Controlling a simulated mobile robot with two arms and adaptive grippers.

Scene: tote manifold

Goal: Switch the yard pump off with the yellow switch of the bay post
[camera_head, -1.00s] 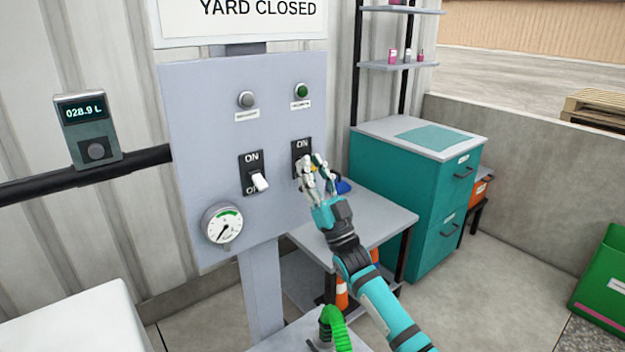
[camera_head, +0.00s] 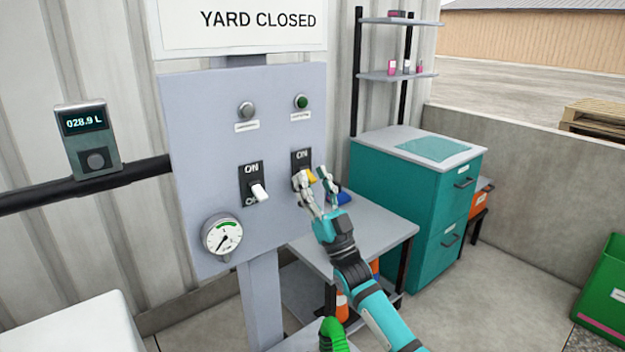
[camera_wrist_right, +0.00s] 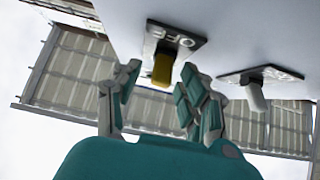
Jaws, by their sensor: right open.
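The grey bay post panel (camera_head: 205,135) carries two switches on black plates. The yellow switch (camera_head: 311,176) is the right one, with ON showing above its lever; its OFF label is hidden by my fingers there. My right gripper (camera_head: 315,183) is open, its fingers on either side of the yellow lever and close to it. In the right wrist view the yellow lever (camera_wrist_right: 163,68) stands out between the open fingers (camera_wrist_right: 160,80), with OFF readable on its plate. Contact cannot be told. The white switch (camera_head: 259,192) is to the left, its lever tilted downward. My left gripper is not in view.
A green lamp (camera_head: 301,102) sits above the yellow switch, a grey lamp (camera_head: 246,110) above the white one. A gauge (camera_head: 222,238) is at the panel's lower left. A grey table (camera_head: 365,225) and a teal cabinet (camera_head: 400,210) stand right of the panel.

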